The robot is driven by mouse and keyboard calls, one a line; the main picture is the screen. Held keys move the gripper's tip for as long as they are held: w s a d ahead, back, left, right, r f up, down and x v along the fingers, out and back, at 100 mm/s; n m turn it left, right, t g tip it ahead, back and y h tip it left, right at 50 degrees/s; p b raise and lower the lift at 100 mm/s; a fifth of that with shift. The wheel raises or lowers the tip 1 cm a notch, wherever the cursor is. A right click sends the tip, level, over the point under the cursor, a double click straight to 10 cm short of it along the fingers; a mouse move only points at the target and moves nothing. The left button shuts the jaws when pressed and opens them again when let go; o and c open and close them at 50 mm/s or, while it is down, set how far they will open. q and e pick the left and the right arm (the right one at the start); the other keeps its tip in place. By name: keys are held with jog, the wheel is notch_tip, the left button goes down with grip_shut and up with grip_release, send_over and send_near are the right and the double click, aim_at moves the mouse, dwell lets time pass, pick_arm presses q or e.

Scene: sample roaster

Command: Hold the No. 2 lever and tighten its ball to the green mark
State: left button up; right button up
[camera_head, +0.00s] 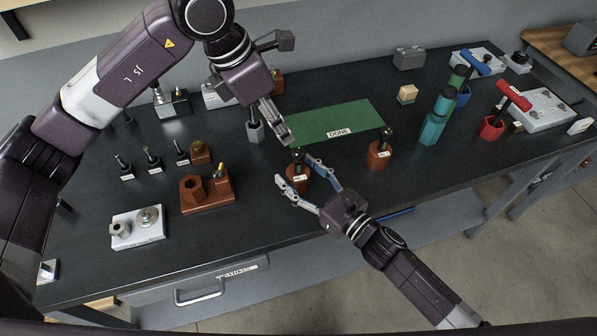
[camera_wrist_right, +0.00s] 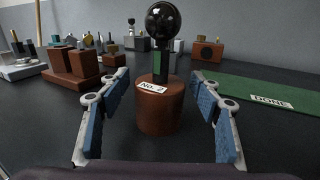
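The No. 2 lever (camera_wrist_right: 160,108) is a brown round base with a "No. 2" label, a dark upright stem with a green patch, and a black ball (camera_wrist_right: 165,20) on top. It also shows in the head view (camera_head: 298,180). My right gripper (camera_head: 292,169) is open, with one finger on each side of the base. In the wrist view a gap shows between each finger and the base. My left gripper (camera_head: 287,138) hangs just behind and above the ball, pointing down; its finger opening is not clear.
A green DONE mat (camera_head: 335,118) lies behind the lever. Another brown lever (camera_head: 379,155) stands to the right. A brown block (camera_head: 207,193) and small black-knobbed parts (camera_head: 152,158) stand to the left.

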jog(key=shift+r, duration=0.25)
dwell(0.5)
jog(key=shift+c, duration=0.4)
jog(key=c, duration=1.3)
